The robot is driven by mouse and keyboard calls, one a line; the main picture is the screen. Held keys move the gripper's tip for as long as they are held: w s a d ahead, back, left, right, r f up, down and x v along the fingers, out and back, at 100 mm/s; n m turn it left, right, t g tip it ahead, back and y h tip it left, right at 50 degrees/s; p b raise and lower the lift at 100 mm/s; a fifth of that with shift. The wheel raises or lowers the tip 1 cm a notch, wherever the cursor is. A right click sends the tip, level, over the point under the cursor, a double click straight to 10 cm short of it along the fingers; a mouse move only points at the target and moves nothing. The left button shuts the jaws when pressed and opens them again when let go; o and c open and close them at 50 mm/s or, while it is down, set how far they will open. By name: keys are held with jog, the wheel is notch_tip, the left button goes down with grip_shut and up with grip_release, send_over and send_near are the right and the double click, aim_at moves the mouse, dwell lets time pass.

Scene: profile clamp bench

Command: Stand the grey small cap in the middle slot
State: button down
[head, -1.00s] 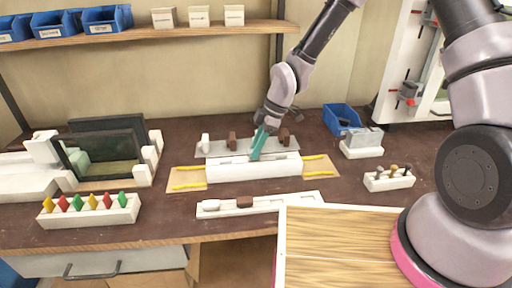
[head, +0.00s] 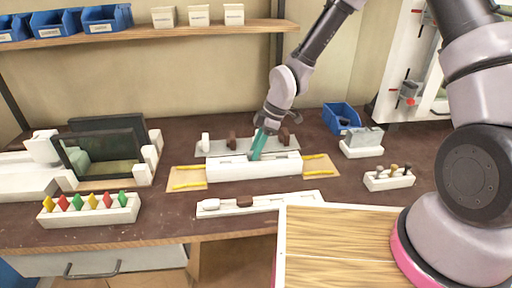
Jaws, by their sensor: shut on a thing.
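The white clamp block (head: 255,172) lies across the middle of the bench, with a long grey slotted top. My gripper (head: 254,155), with teal fingers, reaches down from behind to the middle of this top. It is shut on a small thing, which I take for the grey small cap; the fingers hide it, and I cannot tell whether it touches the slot. Behind the block, a grey plate (head: 216,150) carries a white piece (head: 205,141) and brown pieces (head: 231,140), upright. The front white tray (head: 270,203) holds a lying white piece and a dark brown one.
Wooden pads with yellow strips (head: 188,179) flank the block. A rack of coloured pegs (head: 90,210) is at left; a small peg holder (head: 389,180), a grey-topped block (head: 362,145) and a blue bin (head: 341,118) are at right. A wooden board (head: 338,245) is in front.

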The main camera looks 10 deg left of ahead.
jog(key=shift+f, duration=0.15)
jog(key=c, duration=0.6)
grip_release()
jog(key=shift+r, duration=4)
